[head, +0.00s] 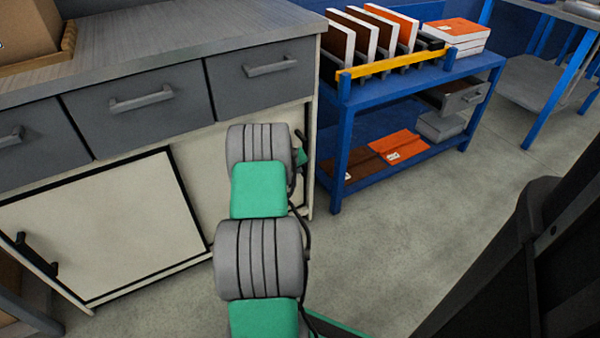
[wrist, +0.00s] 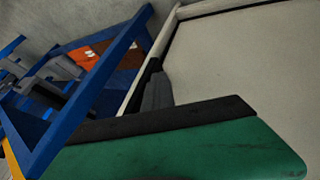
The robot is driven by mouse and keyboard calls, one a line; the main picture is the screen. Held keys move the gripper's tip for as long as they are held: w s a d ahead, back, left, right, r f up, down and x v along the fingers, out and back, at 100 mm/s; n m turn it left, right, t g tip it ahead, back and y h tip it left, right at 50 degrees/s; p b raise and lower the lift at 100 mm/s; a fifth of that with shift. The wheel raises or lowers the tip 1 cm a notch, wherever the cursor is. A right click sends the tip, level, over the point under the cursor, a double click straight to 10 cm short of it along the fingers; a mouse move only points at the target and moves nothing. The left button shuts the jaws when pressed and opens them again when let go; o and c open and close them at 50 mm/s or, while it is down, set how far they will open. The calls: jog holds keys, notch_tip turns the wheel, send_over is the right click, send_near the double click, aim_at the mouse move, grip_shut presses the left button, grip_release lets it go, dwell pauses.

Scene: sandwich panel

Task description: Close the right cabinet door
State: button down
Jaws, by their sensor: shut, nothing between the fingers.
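The right cabinet door (head: 197,178) is a cream panel under the grey drawers, mostly hidden behind my arm in the head view. In the wrist view a broad cream panel (wrist: 245,65) fills the right side, with a pale strip along its upper and left edges. My gripper (wrist: 157,93) shows dark, shut fingers beside that panel's left edge. I cannot tell whether they touch it.
The left cabinet door (head: 115,225) has a dark handle (head: 35,255) at lower left. A blue cart (head: 342,170) holding upright panels and orange boxes stands right of the cabinet. Grey floor (head: 400,235) is clear in front of the cart.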

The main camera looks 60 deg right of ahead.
jog(key=shift+s+d+r, duration=0.15)
jog(key=shift+d+r, duration=0.1)
jog(key=shift+d, duration=0.15)
jog(key=w+a+r+n+t+y+p, duration=0.1)
jog(key=w+a+r+p, duration=0.5)
jog(key=a+r, duration=0.6)
jog(key=w+a+r+n+t+y+p, duration=0.1)
jog(key=w+a+r+p, duration=0.3)
jog(key=a+r+p, duration=0.6)
jog(key=w+a+r+n+t+y+p, duration=0.1)
jog(key=w+a+r+p, duration=0.4)
jog(key=a+r, duration=0.85)
jog(key=s+a+r+n+y+p, duration=0.1)
jog(key=s+a+r+n+p, duration=0.1)
jog(key=a+r+p, duration=0.3)
jog(key=s+a+r+n+y+p, duration=0.1)
jog(key=s+a+r+p, duration=0.3)
jog(key=a+r, duration=0.4)
jog(key=s+a+r+n+y+p, duration=0.2)
jog(key=s+a+r+p, duration=0.2)
jog(key=a, duration=1)
notch_tip(320, 180, up, 3)
jog(key=shift+n+p, duration=0.3)
jog(key=shift+p, duration=0.55)
jog(key=shift+a, duration=0.1)
